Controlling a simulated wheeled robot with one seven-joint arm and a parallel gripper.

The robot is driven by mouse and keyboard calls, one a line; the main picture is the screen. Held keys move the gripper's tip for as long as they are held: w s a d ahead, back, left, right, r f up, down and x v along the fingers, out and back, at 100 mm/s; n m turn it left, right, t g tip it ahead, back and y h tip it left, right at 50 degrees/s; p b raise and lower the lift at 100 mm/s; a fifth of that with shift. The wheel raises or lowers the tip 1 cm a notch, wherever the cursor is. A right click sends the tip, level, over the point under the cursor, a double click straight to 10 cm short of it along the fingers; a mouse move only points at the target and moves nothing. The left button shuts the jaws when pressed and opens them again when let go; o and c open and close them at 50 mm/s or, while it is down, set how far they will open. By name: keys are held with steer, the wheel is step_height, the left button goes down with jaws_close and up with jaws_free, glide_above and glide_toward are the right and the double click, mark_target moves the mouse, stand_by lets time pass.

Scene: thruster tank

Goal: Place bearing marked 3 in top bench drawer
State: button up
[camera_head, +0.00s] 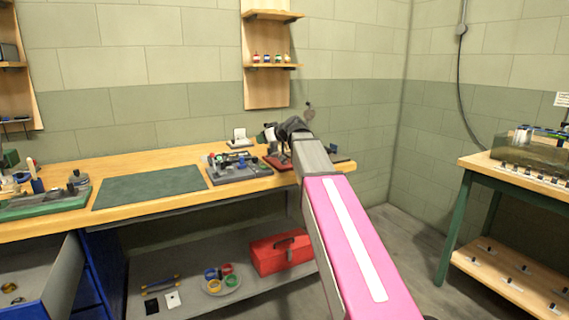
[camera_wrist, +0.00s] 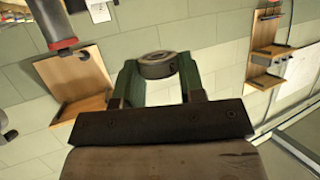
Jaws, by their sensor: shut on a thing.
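My gripper (camera_wrist: 158,78) is shut on a dark round bearing (camera_wrist: 157,66), held between the green fingertips in the wrist view. Its number cannot be read. In the head view my arm reaches over the bench's right end, with my gripper (camera_head: 285,131) partly hidden by my own wrist. A drawer (camera_head: 62,275) with blue sides stands pulled out under the bench (camera_head: 150,165) at the lower left. A few small ring-like parts (camera_head: 10,288) show inside it. The drawer is cut off by the picture's edge, and its level cannot be told. My gripper is well to its right.
A green mat (camera_head: 150,187) lies bare on the bench. A grey fixture tray (camera_head: 238,168) stands right of it, a green tray (camera_head: 45,204) left. Below are a red toolbox (camera_head: 281,254) and coloured rings. A second table (camera_head: 515,178) stands at right, with open floor between.

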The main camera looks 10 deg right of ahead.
steer(key=w+d+f, duration=0.2)
steer(key=d, duration=0.1)
steer(key=w+d+f, duration=0.2)
steer(key=d, duration=0.1)
steer(key=w+d+f, duration=0.2)
steer(key=d+f, duration=0.1)
steer(key=d, duration=0.1)
steer(key=shift+f, duration=1.85)
steer(key=shift+f, duration=0.1)
steer(key=o, duration=1)
